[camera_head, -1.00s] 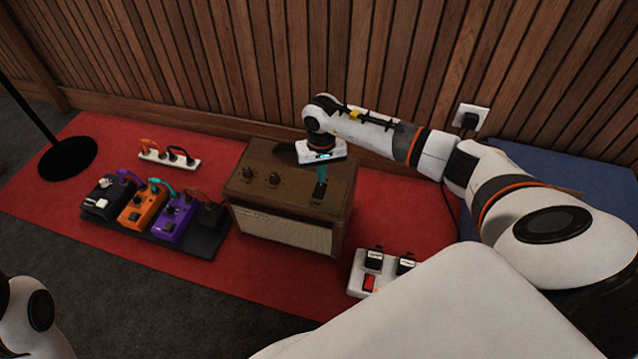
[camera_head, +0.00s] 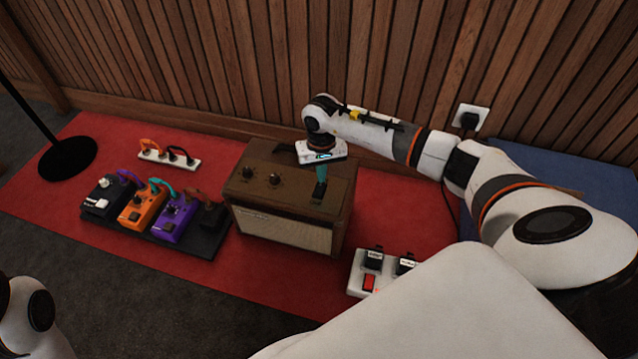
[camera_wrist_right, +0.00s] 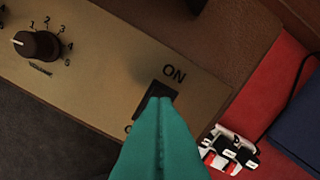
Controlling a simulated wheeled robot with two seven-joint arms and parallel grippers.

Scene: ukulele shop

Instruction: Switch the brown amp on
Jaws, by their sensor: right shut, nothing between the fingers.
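The brown amp (camera_head: 285,227) stands on the red rug, with its control panel on top. In the right wrist view, its panel (camera_wrist_right: 105,75) carries a black rocker switch (camera_wrist_right: 161,91) below the printed word ON. My right gripper (camera_head: 318,197) points down at the switch end of the panel. Its teal fingers are shut and empty. In the wrist view, the fingertips (camera_wrist_right: 160,102) overlap the switch and hide its lower part; I cannot tell whether they touch it or which way the rocker is tipped. My left gripper is not in view; only part of my left arm shows at lower left.
A pedalboard (camera_head: 205,242) with several pedals lies left of the amp. A white power strip (camera_head: 168,161) lies behind it. Another power strip with a red switch (camera_head: 369,283) lies at the amp's right front. The wooden wall (camera_head: 240,60) is close behind.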

